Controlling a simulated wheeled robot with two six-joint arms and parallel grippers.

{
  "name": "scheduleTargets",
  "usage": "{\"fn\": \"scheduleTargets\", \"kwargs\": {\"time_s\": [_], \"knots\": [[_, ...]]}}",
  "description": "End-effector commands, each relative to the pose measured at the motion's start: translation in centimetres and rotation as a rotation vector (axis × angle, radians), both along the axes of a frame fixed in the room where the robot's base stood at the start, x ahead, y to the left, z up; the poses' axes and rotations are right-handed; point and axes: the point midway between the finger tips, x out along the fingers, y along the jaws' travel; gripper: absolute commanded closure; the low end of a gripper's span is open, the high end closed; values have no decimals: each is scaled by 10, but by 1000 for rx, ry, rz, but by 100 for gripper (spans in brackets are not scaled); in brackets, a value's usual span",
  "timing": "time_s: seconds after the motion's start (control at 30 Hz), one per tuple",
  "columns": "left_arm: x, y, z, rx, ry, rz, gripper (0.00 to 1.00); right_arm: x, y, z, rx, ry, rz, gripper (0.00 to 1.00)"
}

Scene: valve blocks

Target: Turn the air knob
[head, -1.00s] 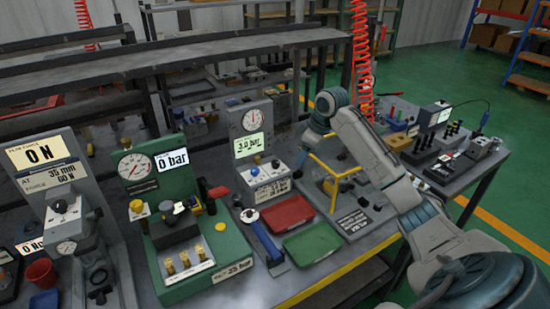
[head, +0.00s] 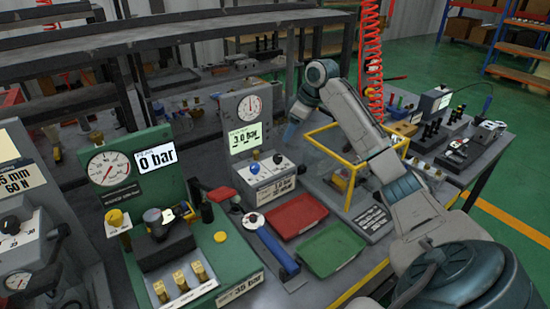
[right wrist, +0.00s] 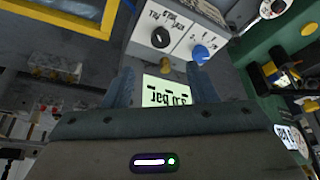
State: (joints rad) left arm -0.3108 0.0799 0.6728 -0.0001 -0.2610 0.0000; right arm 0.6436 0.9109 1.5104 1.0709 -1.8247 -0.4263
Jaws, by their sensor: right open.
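The grey air unit (head: 268,181) has a round gauge, a lit display reading 3.0 bar, and a blue knob (head: 255,155) and a black knob (head: 277,158) on its top. Which knob is the air knob I cannot read. In the right wrist view the black knob (right wrist: 161,38) and the blue knob (right wrist: 200,54) sit beyond the fingertips. My right gripper (head: 290,132) is beside the unit's right side, near knob height, apart from both knobs. Its bluish fingers show spread and empty in the right wrist view (right wrist: 163,82). My left gripper is out of view.
A green unit (head: 153,214) reading 0 bar stands to the left. A red tray (head: 297,215), a green tray (head: 331,250) and a blue-handled tool (head: 277,248) lie in front. A yellow frame (head: 336,152) stands close to my right arm.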

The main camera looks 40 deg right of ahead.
Motion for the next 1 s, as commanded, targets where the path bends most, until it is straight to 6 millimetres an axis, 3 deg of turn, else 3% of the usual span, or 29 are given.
{"fn": "scheduleTargets", "kwargs": {"time_s": [0.2, 0.6, 1.0], "knots": [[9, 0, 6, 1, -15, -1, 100, 7, 5, -21, 2, 3, 2, 48], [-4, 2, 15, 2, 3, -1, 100, 31, 16, -86, 2, 1, 0, 48], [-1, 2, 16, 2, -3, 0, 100, 36, 18, -100, -1, 0, 0, 48]]}}
